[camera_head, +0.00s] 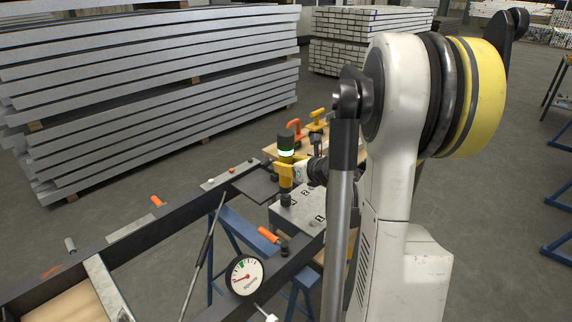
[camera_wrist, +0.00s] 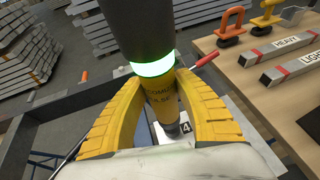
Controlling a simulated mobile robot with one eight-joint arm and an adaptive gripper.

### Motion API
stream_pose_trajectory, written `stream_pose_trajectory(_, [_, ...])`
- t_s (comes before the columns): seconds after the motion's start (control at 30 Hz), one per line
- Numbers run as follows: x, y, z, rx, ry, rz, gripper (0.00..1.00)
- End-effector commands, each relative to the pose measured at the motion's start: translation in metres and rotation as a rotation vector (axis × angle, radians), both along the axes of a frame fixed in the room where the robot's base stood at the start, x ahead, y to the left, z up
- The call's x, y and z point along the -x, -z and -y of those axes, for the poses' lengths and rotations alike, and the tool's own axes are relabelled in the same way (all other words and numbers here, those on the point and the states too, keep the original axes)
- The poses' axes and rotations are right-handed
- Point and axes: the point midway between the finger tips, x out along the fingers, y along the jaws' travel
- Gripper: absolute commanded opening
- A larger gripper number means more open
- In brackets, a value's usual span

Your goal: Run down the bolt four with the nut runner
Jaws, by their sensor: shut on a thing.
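The nut runner (camera_head: 286,143) stands about upright, with a dark upper body, a lit green ring and a yellow lower body. My gripper (camera_head: 288,171) is shut on its yellow part. In the wrist view the yellow fingers of my gripper (camera_wrist: 160,108) close around the nut runner (camera_wrist: 161,98) from both sides. Its dark lower end is over the light grey plate (camera_head: 289,217), beside the label "4" (camera_wrist: 186,127). Bolt four is hidden under the tool, so I cannot tell whether the socket touches it.
The plate sits at the corner of a dark frame (camera_head: 135,232) on blue trestles. A round dial gauge (camera_head: 245,275) and a thin dark rod (camera_head: 203,250) are at the front. A wooden table (camera_wrist: 267,80) with orange and yellow handled tools and "HEAVY" and "LIGHT" bars is behind right.

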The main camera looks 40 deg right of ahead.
Motion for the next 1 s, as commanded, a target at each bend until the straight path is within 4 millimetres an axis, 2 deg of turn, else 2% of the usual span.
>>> stream_pose_trajectory(1.0, [0.000,0.013,0.000,-0.001,0.000,0.001,0.00])
